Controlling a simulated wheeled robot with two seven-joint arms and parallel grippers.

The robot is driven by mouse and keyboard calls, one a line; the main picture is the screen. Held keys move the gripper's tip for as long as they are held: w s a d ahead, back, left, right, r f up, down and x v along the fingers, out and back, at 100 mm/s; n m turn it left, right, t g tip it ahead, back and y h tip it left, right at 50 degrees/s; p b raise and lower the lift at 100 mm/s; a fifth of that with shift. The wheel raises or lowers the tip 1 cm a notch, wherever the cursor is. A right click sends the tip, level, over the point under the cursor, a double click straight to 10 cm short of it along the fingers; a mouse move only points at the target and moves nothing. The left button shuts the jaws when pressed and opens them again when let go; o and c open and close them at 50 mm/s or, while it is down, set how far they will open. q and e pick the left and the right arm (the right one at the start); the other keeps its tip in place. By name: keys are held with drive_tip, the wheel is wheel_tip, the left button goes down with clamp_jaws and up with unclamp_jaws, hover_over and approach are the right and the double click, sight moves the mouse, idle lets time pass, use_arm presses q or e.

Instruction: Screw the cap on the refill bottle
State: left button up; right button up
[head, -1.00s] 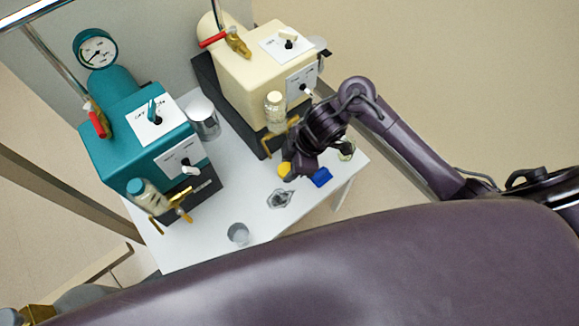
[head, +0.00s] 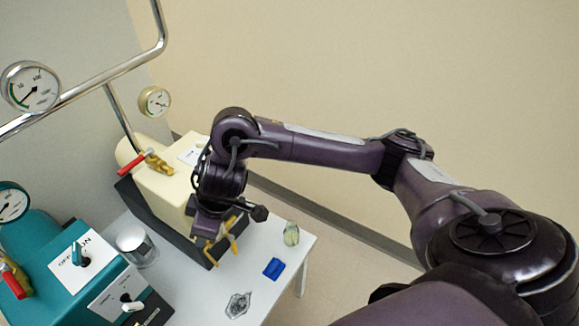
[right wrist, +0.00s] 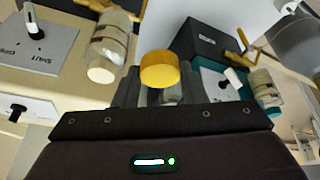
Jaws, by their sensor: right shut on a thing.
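A yellow cap (right wrist: 159,70) is held between the fingers of my right gripper (right wrist: 158,96), seen in the right wrist view. The gripper is shut on it. In the head view my right gripper (head: 210,224) hangs in front of the cream unit; the cap cannot be made out there. A small pale green bottle (head: 291,234), which looks like the refill bottle, stands upright near the right edge of the white table, to the right of the gripper and apart from it. Whether its mouth is open is too small to tell. My left gripper is out of view.
The cream unit (head: 152,181) and teal unit (head: 92,270) stand on the left. A metal cup (head: 136,246), a blue block (head: 274,268) and a clear, crumpled-looking item (head: 238,304) are on the table (head: 205,292).

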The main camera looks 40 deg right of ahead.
drive_tip(key=d+r+m+t+h, duration=0.1)
drive_tip(key=d+r+m+h, duration=0.2)
drive_tip(key=d+r+m, duration=0.5)
drive_tip(key=shift+w+d+m, duration=0.15)
drive_tip(key=shift+d+m, duration=0.4)
drive_tip(key=shift+m, duration=0.25)
